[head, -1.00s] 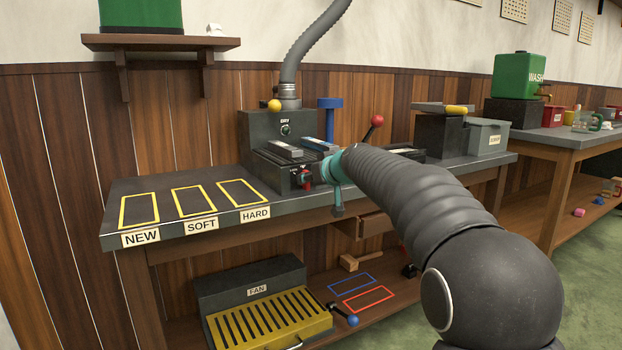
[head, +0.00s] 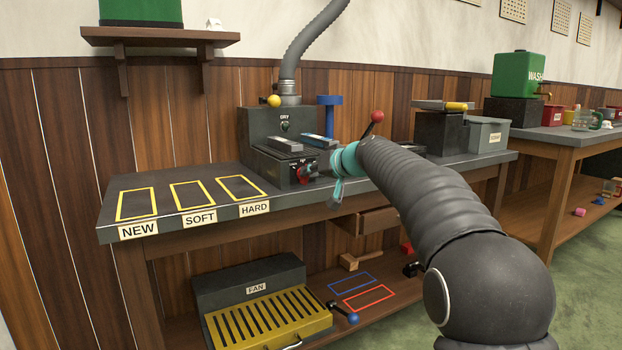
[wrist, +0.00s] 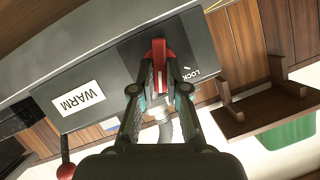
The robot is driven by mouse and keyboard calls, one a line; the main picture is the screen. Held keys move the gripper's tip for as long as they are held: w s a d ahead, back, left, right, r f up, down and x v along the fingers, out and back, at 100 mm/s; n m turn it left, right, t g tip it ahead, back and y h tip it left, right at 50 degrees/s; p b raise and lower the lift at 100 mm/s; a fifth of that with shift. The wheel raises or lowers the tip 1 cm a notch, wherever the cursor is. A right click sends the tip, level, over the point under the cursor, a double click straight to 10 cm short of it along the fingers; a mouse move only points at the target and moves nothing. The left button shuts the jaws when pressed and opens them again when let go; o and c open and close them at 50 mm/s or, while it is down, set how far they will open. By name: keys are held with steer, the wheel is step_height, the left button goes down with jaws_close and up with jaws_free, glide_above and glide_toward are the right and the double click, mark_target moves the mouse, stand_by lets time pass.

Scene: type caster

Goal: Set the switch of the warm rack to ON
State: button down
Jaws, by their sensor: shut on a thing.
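The warm rack (head: 270,161) is a dark block on the bench with pale bars on top. My gripper (wrist: 162,70) is shut on the red switch, one finger on each side. Any ON marking is too small or hidden to read.
A DRY unit (head: 275,123) with a hose stands behind the rack. A red-knobbed lever (head: 376,117) rises just right of my wrist. Yellow-outlined spaces (head: 192,196) on the bench's left are clear. An open drawer (head: 365,221) sits below my wrist.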

steer(key=m+y+b, duration=0.1)
steer(key=m+y, duration=0.1)
steer(key=m, duration=0.1)
steer(key=m+b, duration=0.1)
steer(key=shift+w+d+f+m+g+y+b, duration=0.2)
steer(key=shift+d+f+m+g+y+b, duration=0.1)
steer(key=shift+y, duration=0.1)
steer(key=shift+r, duration=0.1)
stand_by(0.4)
steer(key=c, duration=1.2)
jaws_free()
steer(key=shift+d, duration=0.1)
steer(key=v, duration=1.1)
steer(key=shift+s+d, duration=0.3)
